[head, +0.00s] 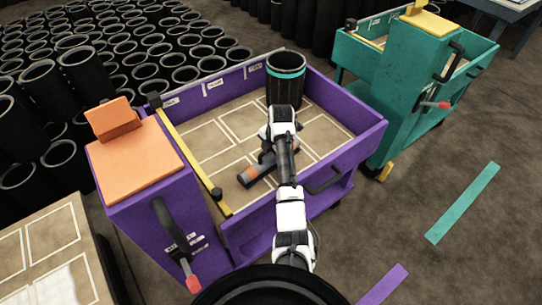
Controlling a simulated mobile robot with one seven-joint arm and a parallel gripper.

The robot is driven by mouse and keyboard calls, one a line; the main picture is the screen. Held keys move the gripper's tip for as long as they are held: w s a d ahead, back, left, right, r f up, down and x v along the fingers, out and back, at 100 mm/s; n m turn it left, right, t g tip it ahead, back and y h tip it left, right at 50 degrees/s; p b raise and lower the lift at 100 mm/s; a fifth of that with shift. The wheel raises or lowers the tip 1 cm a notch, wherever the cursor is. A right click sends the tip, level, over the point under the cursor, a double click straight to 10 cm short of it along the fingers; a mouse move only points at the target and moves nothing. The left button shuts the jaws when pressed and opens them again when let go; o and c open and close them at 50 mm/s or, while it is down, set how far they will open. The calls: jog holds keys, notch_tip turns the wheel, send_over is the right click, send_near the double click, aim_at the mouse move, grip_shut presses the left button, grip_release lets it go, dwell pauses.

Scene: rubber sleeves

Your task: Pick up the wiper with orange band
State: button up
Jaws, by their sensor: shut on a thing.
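The wiper with the orange band (249,173) is a short dark grey bar in the purple cart, with the orange band towards its left end. My gripper (266,158) is at the wiper's upper right part and is shut on it. My arm comes from the lower middle and hides part of the wiper and the fingertips. I cannot tell whether the wiper touches the cart's floor or is just above it.
The purple cart (340,152) has raised walls, a yellow bar (190,155) and a floor with white outlined rectangles. A black sleeve with a teal band (286,88) stands at its back. A teal cart (400,85) is at right; many black sleeves stand at left.

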notch_tip(320, 180, up, 20)
jog(key=p, duration=0.4)
jog(key=shift+f, duration=0.1)
jog(key=o, duration=0.5)
jog(key=c, duration=0.3)
